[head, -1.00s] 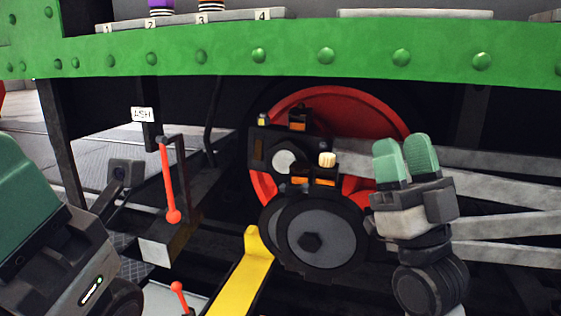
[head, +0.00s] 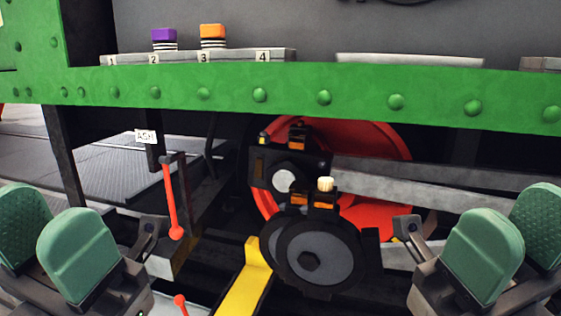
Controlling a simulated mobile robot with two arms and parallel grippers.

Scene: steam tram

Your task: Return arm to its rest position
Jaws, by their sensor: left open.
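My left gripper (head: 44,222) is at the lower left of the head view, with its two green fingers apart and nothing between them. My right gripper (head: 514,228) is at the lower right, with its green fingers also apart and no object seen between them. Both are in front of the tram's side, clear of the wheel and the levers as far as I can see. The rest of both arms is mostly out of the frame.
A red wheel (head: 380,145) with a dark grey disc (head: 335,262) is in the middle. A red-handled lever (head: 171,200) hangs beneath the ASH label (head: 146,137). A purple-topped piece (head: 164,35) and an orange-topped piece (head: 213,31) stand on a numbered shelf above the green beam (head: 290,93).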

